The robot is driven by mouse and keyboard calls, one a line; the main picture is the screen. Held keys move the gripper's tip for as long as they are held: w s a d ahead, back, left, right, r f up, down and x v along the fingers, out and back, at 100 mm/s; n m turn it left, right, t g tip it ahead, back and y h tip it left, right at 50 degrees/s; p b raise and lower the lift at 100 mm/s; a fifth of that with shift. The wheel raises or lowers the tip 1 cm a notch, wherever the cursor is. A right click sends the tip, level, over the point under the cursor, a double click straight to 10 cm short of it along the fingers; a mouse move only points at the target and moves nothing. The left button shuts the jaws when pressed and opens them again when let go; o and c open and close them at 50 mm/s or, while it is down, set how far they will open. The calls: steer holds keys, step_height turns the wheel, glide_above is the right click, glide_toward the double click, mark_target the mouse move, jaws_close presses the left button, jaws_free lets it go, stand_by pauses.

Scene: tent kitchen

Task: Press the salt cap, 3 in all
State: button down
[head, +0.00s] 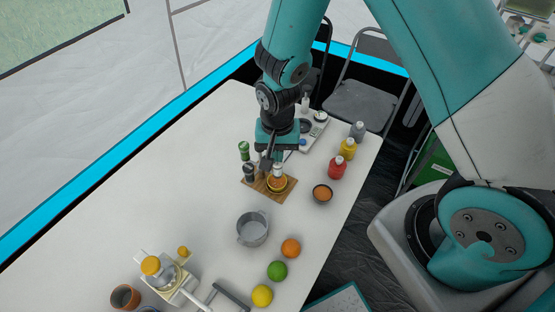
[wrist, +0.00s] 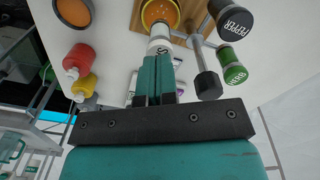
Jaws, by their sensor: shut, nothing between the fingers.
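My gripper (head: 277,158) points down over the wooden board, with its fingers closed and empty. In the wrist view my gripper's fingertips (wrist: 156,58) end right beside the white salt shaker (wrist: 160,42), overlapping part of it.
Red (head: 337,168) and yellow (head: 347,149) bottles stand right. A metal pot (head: 252,229) and fruit are nearer. The table's left side is clear.

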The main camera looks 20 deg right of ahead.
steer(key=shift+f+b, duration=0.5)
steer(key=shift+f, duration=0.25)
stand_by(0.3)
steer(key=shift+r+p, duration=0.6)
steer(key=shift+r, duration=0.15)
steer(key=shift+f+b, duration=0.6)
steer(key=shift+f, duration=0.25)
steer(key=shift+r, duration=0.15)
steer(key=shift+r+p, duration=0.7)
step_height(320, 180, up, 6)
steer(key=p, duration=0.5)
stand_by(0.6)
